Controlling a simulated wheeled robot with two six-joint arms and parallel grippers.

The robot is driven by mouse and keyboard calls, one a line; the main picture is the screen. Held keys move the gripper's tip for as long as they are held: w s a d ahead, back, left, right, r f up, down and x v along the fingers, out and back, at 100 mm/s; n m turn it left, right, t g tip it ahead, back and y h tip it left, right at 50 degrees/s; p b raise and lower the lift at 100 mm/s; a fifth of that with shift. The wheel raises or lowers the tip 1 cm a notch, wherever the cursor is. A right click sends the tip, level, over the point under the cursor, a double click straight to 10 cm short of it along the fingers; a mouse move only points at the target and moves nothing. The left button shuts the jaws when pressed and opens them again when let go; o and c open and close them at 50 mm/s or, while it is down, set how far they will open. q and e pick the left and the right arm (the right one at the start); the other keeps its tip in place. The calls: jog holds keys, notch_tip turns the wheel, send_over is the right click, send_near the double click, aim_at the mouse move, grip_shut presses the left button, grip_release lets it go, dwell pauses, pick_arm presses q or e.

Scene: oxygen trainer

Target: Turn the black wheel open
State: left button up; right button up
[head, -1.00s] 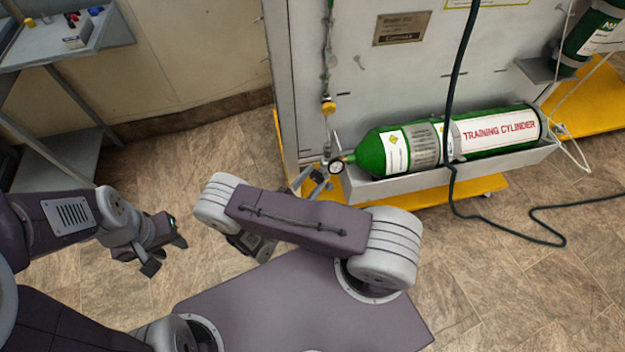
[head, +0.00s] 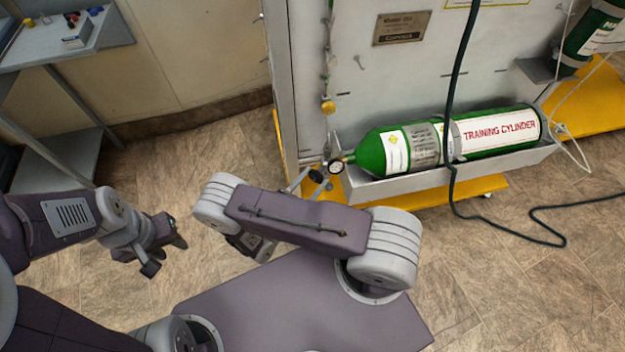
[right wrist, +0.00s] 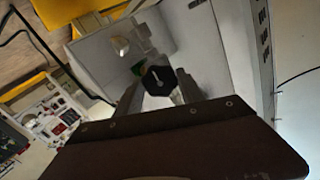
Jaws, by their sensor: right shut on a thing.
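The green training cylinder (head: 378,153) lies on its side in a grey tray, its valve end to the left with a round gauge (head: 335,167). The black wheel (right wrist: 158,81), faceted with a light mark on its face, sits between the fingers of my right gripper (right wrist: 158,93) in the right wrist view. My right gripper (head: 310,184) is shut on it just left of the gauge; in the head view the wheel is small and partly covered by the fingers. My left gripper (head: 165,256) is open and empty over the floor at the left.
The grey tray (head: 400,186) and yellow base (head: 425,200) sit below the cylinder. A black hose (head: 452,180) hangs in front of it and runs over the floor. A grey panel (head: 420,80) stands behind. A shelf unit (head: 105,40) is at far left. The floor between is clear.

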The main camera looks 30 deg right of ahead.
dwell(0.3)
jog(key=o, duration=1.4)
jog(key=shift+c, duration=0.2)
jog(key=shift+s+a, duration=0.1)
jog(key=shift+a, duration=0.2)
jog(key=v, duration=0.8)
jog(key=shift+s+a+p, duration=0.15)
jog(key=shift+a+p, duration=0.05)
jog(key=shift+p, duration=0.2)
